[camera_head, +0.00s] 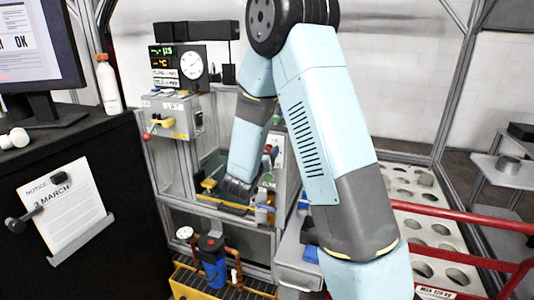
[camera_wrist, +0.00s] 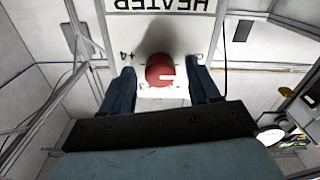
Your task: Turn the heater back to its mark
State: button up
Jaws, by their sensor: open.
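The heater panel (camera_wrist: 115,28) fills the upper middle of the wrist view, its HEATER label upside down. A round red knob (camera_wrist: 156,70) sits below the label, with a white pointer line running to the right in this picture. Small scale marks lie beside it; one at the left looks like "+4", the other is too small to read. My gripper (camera_wrist: 163,72) is open, one blue finger on each side of the knob, with a gap visible on both sides. A dark shadow falls on the panel above the knob. In the head view my arm's end is low in the frame bay, its fingers unclear.
A gauge and display unit (camera_head: 178,67) stands at the back left above a grey control box (camera_head: 172,115). Red rails (camera_head: 470,213) cross the right side beside a white rack with round holes (camera_head: 430,236). A dark desk (camera_head: 80,150) stands at the left.

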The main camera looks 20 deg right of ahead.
jog(key=c, duration=1)
jog(key=shift+d, duration=0.15)
